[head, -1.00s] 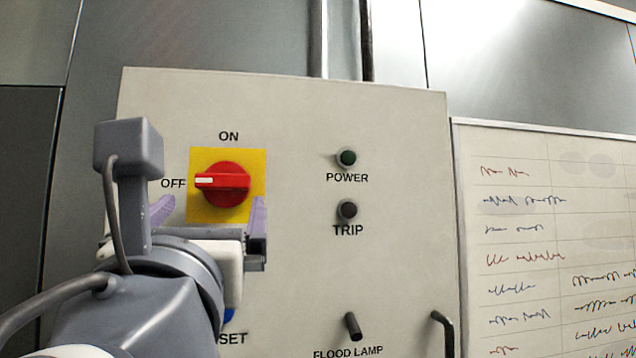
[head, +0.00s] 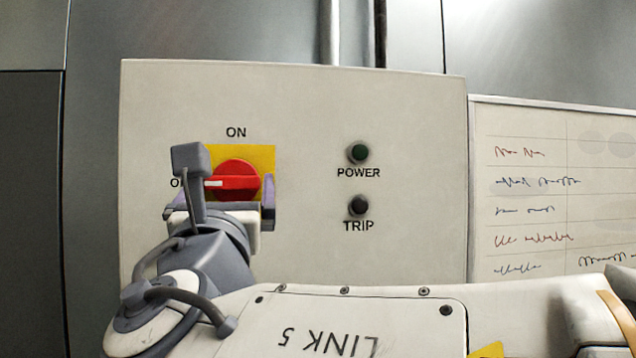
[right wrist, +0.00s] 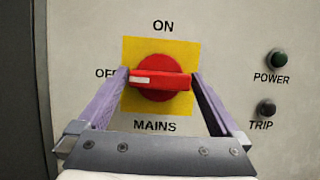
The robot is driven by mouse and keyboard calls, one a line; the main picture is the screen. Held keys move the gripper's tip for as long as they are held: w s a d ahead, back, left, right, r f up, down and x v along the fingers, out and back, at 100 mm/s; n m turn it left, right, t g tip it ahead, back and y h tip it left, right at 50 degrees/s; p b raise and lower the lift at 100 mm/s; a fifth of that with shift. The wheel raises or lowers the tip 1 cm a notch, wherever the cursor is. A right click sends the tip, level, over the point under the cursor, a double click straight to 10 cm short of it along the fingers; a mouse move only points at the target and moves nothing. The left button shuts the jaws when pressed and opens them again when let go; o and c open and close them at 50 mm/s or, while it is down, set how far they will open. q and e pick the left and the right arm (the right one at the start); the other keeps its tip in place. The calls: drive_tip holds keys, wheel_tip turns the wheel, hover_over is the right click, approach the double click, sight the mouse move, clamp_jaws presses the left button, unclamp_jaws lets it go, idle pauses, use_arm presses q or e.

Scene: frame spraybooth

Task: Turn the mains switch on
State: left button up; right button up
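The mains switch is a red rotary knob (head: 238,177) on a yellow plate (head: 263,155), set in a pale grey panel. In the right wrist view the red knob (right wrist: 160,80) lies level, its white mark at the left end by OFF; ON is above it and MAINS below. My right gripper (head: 228,192) is in front of the switch. In the right wrist view its lilac fingers (right wrist: 159,74) are spread, one by each end of the knob's bar. I cannot tell whether they touch it. My left gripper is not in view.
A dark green POWER lamp (head: 358,152) and a dark TRIP lamp (head: 358,205) sit right of the switch; neither looks lit. A whiteboard (head: 530,165) with writing stands at the right. My right arm hides the panel's lower part.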

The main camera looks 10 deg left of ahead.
drive_tip(key=c, duration=1)
drive_tip(key=m+h+b, duration=0.2)
drive_tip(key=m+b, duration=0.1)
drive_tip(key=m, duration=0.2)
drive_tip(key=m+h+b, duration=0.3)
drive_tip(key=m, duration=0.1)
drive_tip(key=shift+a+f+m+b, duration=0.15)
drive_tip(key=shift+a+m+b, duration=0.05)
drive_tip(key=shift+m+b, duration=0.2)
drive_tip(key=shift+m+g+h, duration=0.3)
drive_tip(key=shift+m+h, duration=0.3)
drive_tip(key=shift+m, duration=0.6)
drive_tip(key=m, duration=0.1)
drive_tip(key=m+h, duration=0.1)
drive_tip(key=m, duration=0.1)
drive_tip(key=shift+r+g, duration=0.25)
drive_tip(key=shift+g, duration=0.15)
drive_tip(key=m+p, duration=0.1)
drive_tip(key=m, duration=0.1)
drive_tip(key=m+g+h+p, duration=0.1)
drive_tip(key=m, duration=0.2)
drive_tip(key=shift+r+g, duration=0.15)
drive_tip(key=shift+g, duration=0.15)
drive_tip(key=shift+m+g+p, duration=0.4)
drive_tip(key=shift+m+p, duration=0.05)
drive_tip(key=shift+m, duration=0.55)
